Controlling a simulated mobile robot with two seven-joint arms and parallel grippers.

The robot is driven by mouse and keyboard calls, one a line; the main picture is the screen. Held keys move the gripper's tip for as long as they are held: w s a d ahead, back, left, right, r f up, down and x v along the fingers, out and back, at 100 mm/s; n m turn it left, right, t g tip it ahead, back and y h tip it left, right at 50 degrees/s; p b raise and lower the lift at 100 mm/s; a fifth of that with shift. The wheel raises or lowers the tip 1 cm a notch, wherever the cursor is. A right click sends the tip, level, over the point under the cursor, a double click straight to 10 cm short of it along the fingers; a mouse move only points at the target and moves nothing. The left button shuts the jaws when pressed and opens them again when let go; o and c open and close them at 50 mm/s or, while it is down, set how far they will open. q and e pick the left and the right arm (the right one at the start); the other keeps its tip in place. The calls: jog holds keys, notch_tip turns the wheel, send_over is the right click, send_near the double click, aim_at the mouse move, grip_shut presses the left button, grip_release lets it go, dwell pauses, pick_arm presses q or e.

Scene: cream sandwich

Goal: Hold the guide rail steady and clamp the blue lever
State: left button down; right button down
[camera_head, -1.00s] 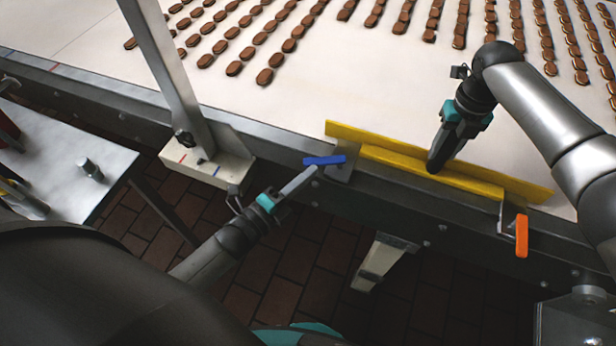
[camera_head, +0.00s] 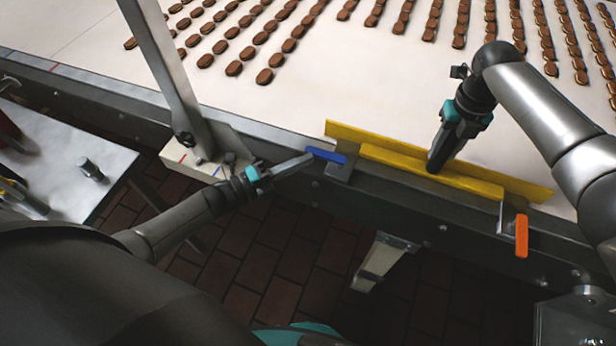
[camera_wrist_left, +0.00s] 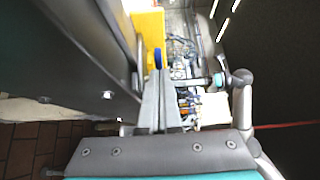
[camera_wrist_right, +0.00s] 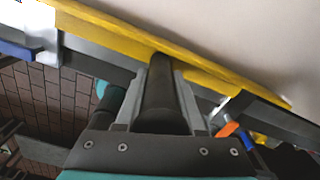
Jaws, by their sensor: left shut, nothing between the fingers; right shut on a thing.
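The yellow guide rail (camera_head: 400,165) lies along the conveyor's near edge, and shows in the right wrist view (camera_wrist_right: 130,42). My right gripper (camera_head: 436,166) is shut on a dark round handle (camera_wrist_right: 160,100) at the rail. The blue lever (camera_head: 328,156) is at the rail's left end, on a grey bracket (camera_head: 341,170). It slants slightly down to the right. My left gripper (camera_head: 308,158) is shut and empty, its tips at the lever's left end. In the left wrist view the lever (camera_wrist_left: 158,58) shows just beyond the fingertips; contact is hard to tell.
An orange lever (camera_head: 521,236) hangs at the rail's right end. A grey post (camera_head: 168,70) on a white block (camera_head: 175,158) stands left of the lever, near my left wrist. Rows of brown cookies (camera_head: 265,76) lie on the pale belt (camera_head: 330,90). A metal table (camera_head: 60,150) stands at left.

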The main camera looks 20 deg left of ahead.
dwell(0.6)
pick_arm(q)
jog(key=s+d+v, duration=0.1)
jog(key=v, duration=1.2)
pick_arm(e)
jog(key=shift+s, duration=0.1)
jog(key=shift+c, duration=1.8)
grip_release()
pick_arm(q)
jog(key=shift+r, duration=0.1)
pick_arm(e)
notch_tip(320, 180, up, 9)
jog(key=p, duration=0.7)
jog(key=shift+p, duration=0.4)
pick_arm(q)
notch_tip(320, 180, up, 8)
jog(key=shift+f, duration=0.2)
